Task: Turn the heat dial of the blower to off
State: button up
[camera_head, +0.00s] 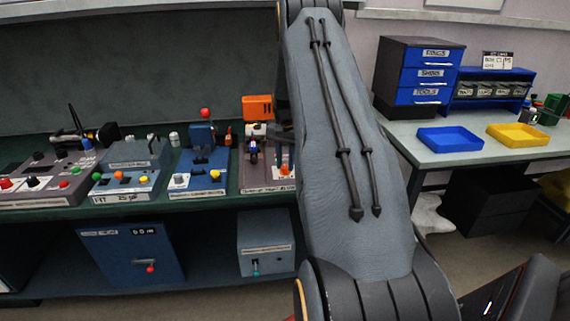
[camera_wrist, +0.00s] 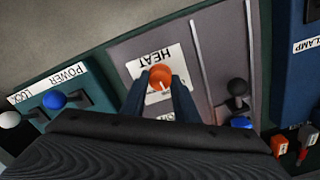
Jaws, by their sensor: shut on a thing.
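The heat dial (camera_wrist: 161,73) is an orange round knob with a white pointer line, in the middle of the wrist view. The pointer line slants toward the lower part of the picture. My gripper (camera_wrist: 160,84) has one dark finger on each side of the dial and is shut on it. More lettering below the dial is mostly hidden by my fingers and gripper body.
In the wrist view, a POWER/LOCK panel with a blue knob (camera_wrist: 54,99) lies left; a black lever (camera_wrist: 237,88) and a blue knob (camera_wrist: 240,122) lie right. In the head view, blue (camera_head: 450,139) and yellow (camera_head: 516,134) trays sit on the right table.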

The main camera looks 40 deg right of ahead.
aim_at(285, 166)
jog(key=n+b, duration=0.1)
jog(key=n, duration=0.3)
jog(key=shift+n+b, duration=0.3)
jog(key=shift+n, duration=0.1)
jog(key=shift+n+b, duration=0.3)
jog(key=shift+n, duration=1.3)
jog(key=o, duration=1.1)
jog(key=shift+c, duration=0.2)
jog(key=shift+r+b, duration=1.1)
jog(key=shift+r, duration=2.85)
jog(key=shift+a, duration=0.1)
